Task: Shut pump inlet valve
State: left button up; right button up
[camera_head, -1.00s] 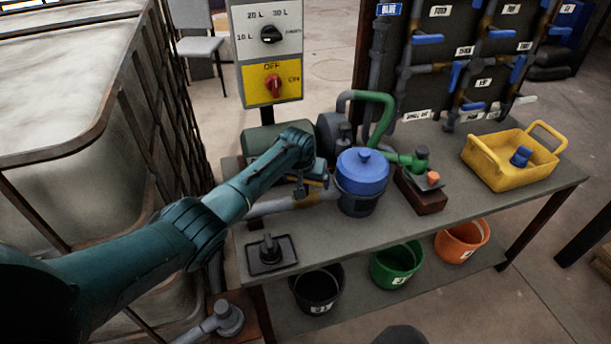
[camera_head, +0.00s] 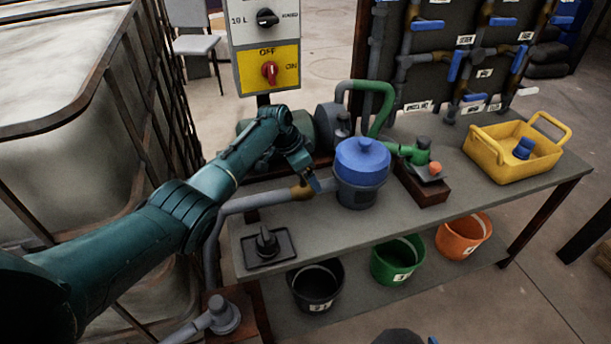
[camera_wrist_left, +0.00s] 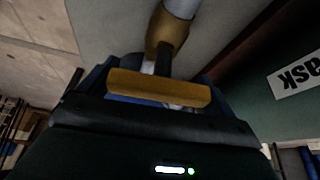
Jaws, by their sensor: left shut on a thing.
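The pump inlet valve is a brass-brown body (camera_head: 302,192) on the grey pipe (camera_head: 265,201) left of the blue-lidded strainer pot. In the left wrist view, the valve body (camera_wrist_left: 168,32) shows at the top, with its yellow handle (camera_wrist_left: 160,88) crosswise in front of the gripper. My left gripper (camera_head: 314,184) reaches down over the valve from the left. Its jaws (camera_wrist_left: 160,92) are shut on the yellow handle. The handle is hidden behind the gripper in the head view. My right gripper is not in view.
The blue-lidded pot (camera_head: 361,171) stands close right of the valve. The green pump piping (camera_head: 378,112) is behind. A switch box (camera_head: 266,67) stands at the back. A yellow crate (camera_head: 499,172) is on the bench's right. A black knob plate (camera_head: 266,248) lies front left.

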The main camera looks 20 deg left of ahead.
pick_arm(q)
jog(key=shift+f+m+b, duration=0.1)
jog(key=shift+m+b, duration=0.25)
jog(key=shift+m, duration=0.15)
jog(key=shift+m+g, duration=0.3)
jog(key=o, duration=0.7)
